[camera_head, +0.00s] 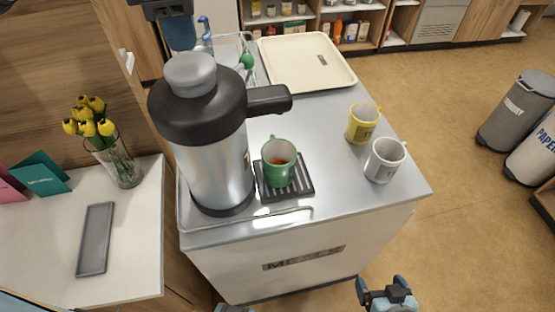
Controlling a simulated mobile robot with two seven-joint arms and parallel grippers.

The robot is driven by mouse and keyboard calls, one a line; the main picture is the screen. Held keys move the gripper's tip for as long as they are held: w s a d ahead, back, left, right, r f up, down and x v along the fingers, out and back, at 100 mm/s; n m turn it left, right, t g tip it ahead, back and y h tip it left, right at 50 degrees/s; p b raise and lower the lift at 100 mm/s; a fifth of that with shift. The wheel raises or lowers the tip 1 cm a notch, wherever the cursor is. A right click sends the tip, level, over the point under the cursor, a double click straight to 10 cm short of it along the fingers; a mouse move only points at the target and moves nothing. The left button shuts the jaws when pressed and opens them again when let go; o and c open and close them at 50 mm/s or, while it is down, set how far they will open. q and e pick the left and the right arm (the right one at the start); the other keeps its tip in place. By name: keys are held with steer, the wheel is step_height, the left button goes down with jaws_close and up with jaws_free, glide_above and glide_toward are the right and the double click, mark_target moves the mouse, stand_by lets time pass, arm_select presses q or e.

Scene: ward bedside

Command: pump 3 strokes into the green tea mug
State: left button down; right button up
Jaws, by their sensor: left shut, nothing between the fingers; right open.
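The steel pump pot (215,165) stands upright on the cart, with a black head and a grey round pump top (190,72). Its black spout (270,99) points right. The green mug (279,170) stands upright on a black slatted drip mat (305,181), below the spout; some reddish-brown shows inside it. My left gripper (233,308) barely shows at the bottom edge, shut and empty, below the cart's front. My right gripper (382,286) is open and empty at the bottom, in front of the cart. Neither gripper touches the pot or the mug.
A yellow mug (362,123) and a white mug (384,161) stand at the cart's right side. A cream tray (310,86) lies at the back, beside a wire rack. A side table (135,235) at left holds yellow flowers and a grey slab. Two bins stand far right.

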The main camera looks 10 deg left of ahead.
arm_select(q)
step_height(320, 180, up, 6)
steer(key=p, duration=0.2)
steer(key=shift+p, duration=0.3)
stand_by(0.5)
